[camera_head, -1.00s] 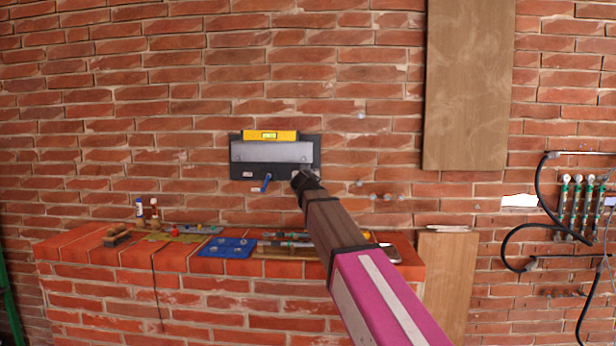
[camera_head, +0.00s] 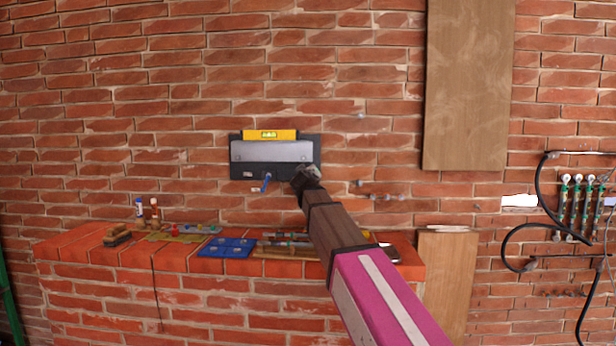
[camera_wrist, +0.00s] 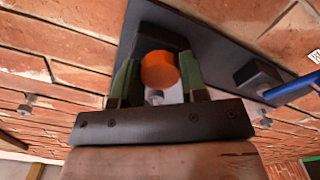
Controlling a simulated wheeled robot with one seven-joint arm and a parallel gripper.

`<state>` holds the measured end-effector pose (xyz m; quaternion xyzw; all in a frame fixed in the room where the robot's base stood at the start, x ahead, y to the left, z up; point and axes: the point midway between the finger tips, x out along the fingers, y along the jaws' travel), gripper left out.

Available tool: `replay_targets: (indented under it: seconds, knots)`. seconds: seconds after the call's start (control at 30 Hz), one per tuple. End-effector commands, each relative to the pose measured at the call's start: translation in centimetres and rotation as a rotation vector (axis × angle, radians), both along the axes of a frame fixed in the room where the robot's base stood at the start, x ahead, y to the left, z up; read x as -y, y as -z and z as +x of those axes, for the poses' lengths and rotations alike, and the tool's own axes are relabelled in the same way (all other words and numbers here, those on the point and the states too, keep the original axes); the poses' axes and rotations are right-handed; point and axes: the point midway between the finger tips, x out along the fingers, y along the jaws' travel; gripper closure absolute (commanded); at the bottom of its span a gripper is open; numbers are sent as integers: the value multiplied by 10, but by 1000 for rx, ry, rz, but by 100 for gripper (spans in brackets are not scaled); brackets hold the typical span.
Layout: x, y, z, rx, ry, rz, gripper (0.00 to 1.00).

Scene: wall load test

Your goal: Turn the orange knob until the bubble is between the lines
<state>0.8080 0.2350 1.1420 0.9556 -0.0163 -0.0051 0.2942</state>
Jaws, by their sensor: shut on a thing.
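The orange knob (camera_wrist: 159,70) shows in the wrist view on a dark plate. My gripper (camera_wrist: 158,78) has its two green-lined fingers on either side of the knob and is shut on it. In the head view my gripper (camera_head: 305,178) is at the lower right corner of the dark wall plate (camera_head: 316,153) and hides the knob. The yellow spirit level (camera_head: 284,134) sits along the plate's top edge. Its vial (camera_head: 268,134) is yellow-green, but it is too small to tell where the bubble is against the lines.
A blue lever (camera_head: 266,182) hangs below the plate, left of my gripper; it also shows in the wrist view (camera_wrist: 292,88). A brick ledge (camera_head: 110,255) below holds a blue mat (camera_head: 228,247) and tools. A wooden board (camera_head: 468,90) and hoses (camera_head: 540,200) are to the right.

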Motion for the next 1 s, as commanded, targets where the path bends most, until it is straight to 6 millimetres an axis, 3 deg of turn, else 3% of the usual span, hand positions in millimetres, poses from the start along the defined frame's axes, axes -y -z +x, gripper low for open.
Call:
replay_targets:
  seconds: [0.47,0.5,0.53,1.0]
  knots:
    - [0,0,0,-1,0,-16,84]
    - [0,0,0,-1,0,-16,47]
    - [0,0,0,-1,0,-15,38]
    - [0,0,-8,-1,0,-15,35]
